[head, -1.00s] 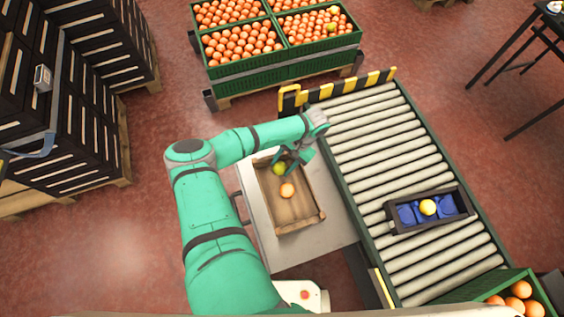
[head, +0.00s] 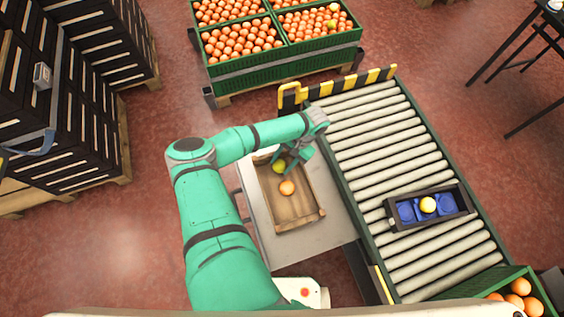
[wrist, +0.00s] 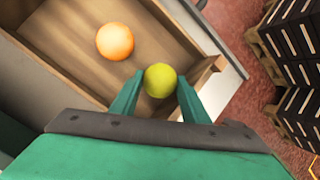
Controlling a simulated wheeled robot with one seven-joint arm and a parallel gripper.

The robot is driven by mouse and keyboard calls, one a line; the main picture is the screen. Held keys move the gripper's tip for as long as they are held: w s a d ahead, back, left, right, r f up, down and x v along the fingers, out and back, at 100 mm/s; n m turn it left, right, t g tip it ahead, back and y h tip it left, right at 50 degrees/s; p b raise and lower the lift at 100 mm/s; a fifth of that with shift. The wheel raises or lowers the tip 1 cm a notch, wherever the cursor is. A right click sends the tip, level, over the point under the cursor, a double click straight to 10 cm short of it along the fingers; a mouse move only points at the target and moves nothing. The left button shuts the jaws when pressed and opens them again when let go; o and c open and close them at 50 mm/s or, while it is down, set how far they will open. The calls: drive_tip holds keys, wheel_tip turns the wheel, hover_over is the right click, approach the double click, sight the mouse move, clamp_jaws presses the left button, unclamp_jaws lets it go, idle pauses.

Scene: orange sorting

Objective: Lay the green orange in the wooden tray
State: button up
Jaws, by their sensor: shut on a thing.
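The green orange (wrist: 160,81) is yellow-green and sits between the two fingers of my gripper (wrist: 159,92) in the wrist view. My gripper is shut on it. In the head view the green orange (head: 279,167) shows at the far end of the wooden tray (head: 305,217), partly beside my gripper (head: 286,164). It is inside the tray's outline, low over or touching the floor; I cannot tell which. The wooden tray also shows in the wrist view (wrist: 75,45).
An orange fruit (head: 287,188) lies in the tray near the green one. The tray stands on a grey table (head: 262,222). To the right is a roller conveyor (head: 390,150) with a dark crate (head: 455,213) holding a yellow fruit (head: 428,204). Green crates (head: 280,65) stand behind.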

drive_tip(key=shift+f, duration=0.4)
drive_tip(key=o, duration=1.7)
drive_tip(key=shift+c, duration=0.2)
drive_tip(key=shift+r, duration=4.05)
drive_tip(key=shift+w, duration=0.1)
